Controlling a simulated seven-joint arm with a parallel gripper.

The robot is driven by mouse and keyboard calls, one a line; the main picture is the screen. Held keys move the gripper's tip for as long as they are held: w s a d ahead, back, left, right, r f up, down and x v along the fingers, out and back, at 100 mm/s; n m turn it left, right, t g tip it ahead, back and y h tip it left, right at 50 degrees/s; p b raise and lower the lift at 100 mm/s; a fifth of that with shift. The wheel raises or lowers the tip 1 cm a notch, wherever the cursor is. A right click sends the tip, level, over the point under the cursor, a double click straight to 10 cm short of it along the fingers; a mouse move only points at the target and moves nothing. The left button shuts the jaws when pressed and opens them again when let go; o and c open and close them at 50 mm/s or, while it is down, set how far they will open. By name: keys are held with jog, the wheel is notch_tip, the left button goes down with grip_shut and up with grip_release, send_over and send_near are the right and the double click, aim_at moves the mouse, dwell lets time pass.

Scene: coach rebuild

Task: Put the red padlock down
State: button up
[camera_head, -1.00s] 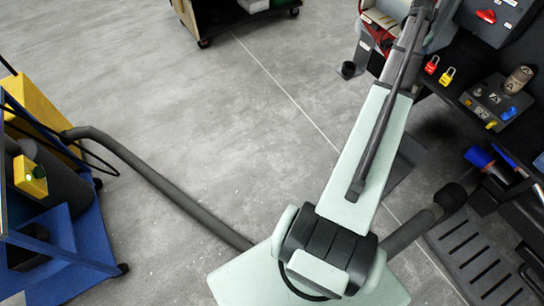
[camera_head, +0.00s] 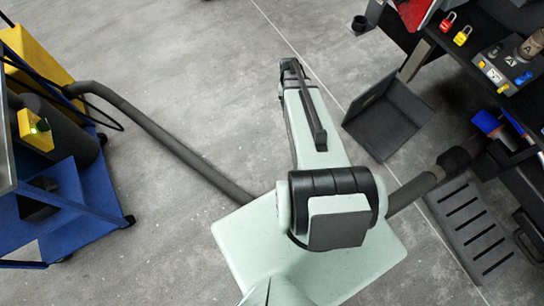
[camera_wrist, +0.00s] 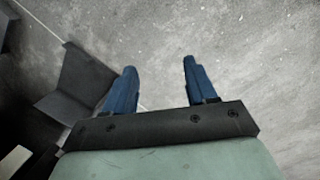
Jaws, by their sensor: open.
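The red padlock (camera_head: 447,23) rests on the dark bench (camera_head: 447,45) at the upper right of the head view, beside a yellow padlock (camera_head: 463,36). My gripper (camera_wrist: 158,72) is open and empty in the wrist view, its two blue fingers apart over bare grey floor. In the head view my arm reaches out over the floor, left of the bench and well away from the red padlock. The fingers cannot be made out there.
A grey box with knobs and tags (camera_head: 502,70) stands on the bench right of the padlocks. A dark open bin (camera_head: 388,125) lies between my arm and the bench. A blue cart (camera_head: 75,215) stands at the left.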

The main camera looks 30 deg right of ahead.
jog(key=s+a+f+n+g, duration=0.2)
jog(key=s+a+f+n, duration=0.1)
jog(key=s+a, duration=0.9)
jog(key=s+a+f+n+g, duration=0.2)
jog(key=s+a+f+n, duration=0.2)
jog(key=s+a, duration=0.8)
jog(key=shift+s+a+f+g, duration=0.15)
jog(key=shift+s+f+g, duration=0.3)
jog(key=shift+s, duration=0.45)
